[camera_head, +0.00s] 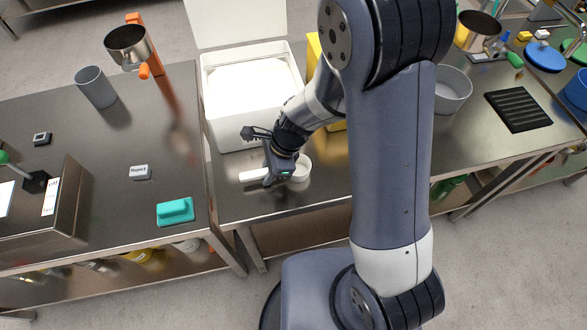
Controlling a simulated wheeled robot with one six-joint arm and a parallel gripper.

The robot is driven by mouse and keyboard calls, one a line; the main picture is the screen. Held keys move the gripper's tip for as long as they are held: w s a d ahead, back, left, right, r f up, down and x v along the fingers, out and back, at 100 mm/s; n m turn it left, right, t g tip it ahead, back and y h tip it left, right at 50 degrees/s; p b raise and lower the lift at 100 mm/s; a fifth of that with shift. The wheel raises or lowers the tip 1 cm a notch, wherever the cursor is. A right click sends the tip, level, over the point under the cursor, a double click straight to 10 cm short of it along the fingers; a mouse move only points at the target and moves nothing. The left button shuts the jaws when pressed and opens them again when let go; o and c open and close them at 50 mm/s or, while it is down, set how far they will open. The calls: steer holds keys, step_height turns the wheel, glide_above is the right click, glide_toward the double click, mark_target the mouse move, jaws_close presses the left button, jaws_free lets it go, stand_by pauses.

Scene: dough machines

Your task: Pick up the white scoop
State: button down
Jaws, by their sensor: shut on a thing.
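The white scoop (302,169) is on or just above the steel table, in front of the white bin. Its round cup is to the right and its handle (252,176) sticks out to the left. My gripper (270,176) is over the scoop and shut on its handle. The jaws and part of my arm hide the middle of the scoop. I cannot tell whether the scoop touches the table.
An open white bin (228,121) with white contents stands right behind my gripper. On the left table (100,190) are a grey cup (95,87), a teal block (175,211) and a button (139,172). A grey bowl (452,90) and a black mat (518,110) are to the right.

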step_height(320, 180, up, 10)
steer(key=shift+r+p, duration=0.1)
steer(key=shift+p, duration=0.2)
stand_by(0.5)
stand_by(0.3)
